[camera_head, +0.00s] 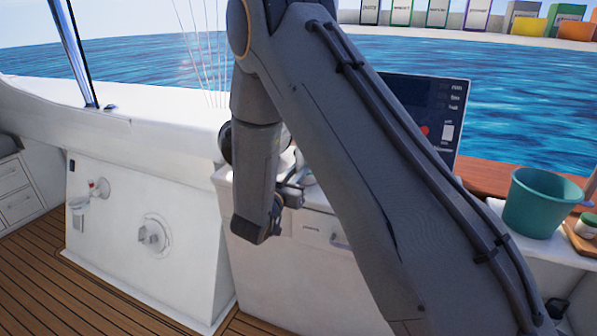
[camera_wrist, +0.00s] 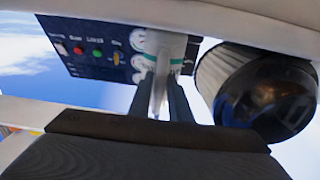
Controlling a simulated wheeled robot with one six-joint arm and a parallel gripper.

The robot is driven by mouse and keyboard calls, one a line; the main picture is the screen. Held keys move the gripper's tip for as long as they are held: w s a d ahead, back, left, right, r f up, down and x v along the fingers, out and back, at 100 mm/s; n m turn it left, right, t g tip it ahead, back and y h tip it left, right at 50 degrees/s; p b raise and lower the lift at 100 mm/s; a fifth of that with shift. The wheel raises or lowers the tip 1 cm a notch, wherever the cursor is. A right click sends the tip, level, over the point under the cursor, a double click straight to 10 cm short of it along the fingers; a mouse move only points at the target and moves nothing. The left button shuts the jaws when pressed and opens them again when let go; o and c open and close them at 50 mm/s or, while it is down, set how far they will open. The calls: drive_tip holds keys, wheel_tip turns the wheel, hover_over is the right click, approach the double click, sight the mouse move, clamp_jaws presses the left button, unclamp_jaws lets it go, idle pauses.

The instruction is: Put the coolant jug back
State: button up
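No coolant jug can be made out for certain. In the wrist view, a white object with a thin teal stripe (camera_wrist: 172,48) lies just beyond my fingers, and a pale strip runs down between them; it may be the jug or its handle. My gripper (camera_wrist: 168,82) has its two dark fingers close together around that strip, but I cannot tell whether they press on it. In the head view my gripper (camera_head: 292,190) is beside the white cabinet, largely hidden by my own arm. A small white patch shows next to it, too covered to identify.
A dark control panel (camera_head: 446,110) stands behind my arm. A teal bucket (camera_head: 540,203) stands on the counter at right. A white cabinet with a drawer (camera_head: 318,235) is below my gripper.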

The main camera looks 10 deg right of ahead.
drive_tip(key=shift+o, duration=1.2)
drive_tip(key=shift+r, duration=0.25)
drive_tip(key=v, duration=1.2)
drive_tip(key=w+d+f+n+g+y, duration=0.2)
drive_tip(key=w+f+g+y, duration=0.1)
drive_tip(key=y, duration=0.4)
drive_tip(key=s+d+n+g+y, duration=0.1)
drive_tip(key=s+d+g, duration=0.2)
drive_tip(key=s, duration=0.6)
drive_tip(key=s+d+r+n+g+y, duration=0.1)
drive_tip(key=s+d+g, duration=0.3)
drive_tip(key=s, duration=0.6)
drive_tip(key=s+d+n+g+y, duration=0.2)
drive_tip(key=s+d+g, duration=0.1)
drive_tip(key=s, duration=0.7)
drive_tip(key=shift+d+r+g+b, duration=0.2)
drive_tip(key=shift+d+g+b, duration=0.2)
drive_tip(key=shift+g, duration=0.4)
drive_tip(key=shift+a+r, duration=0.1)
drive_tip(key=shift+a, duration=0.05)
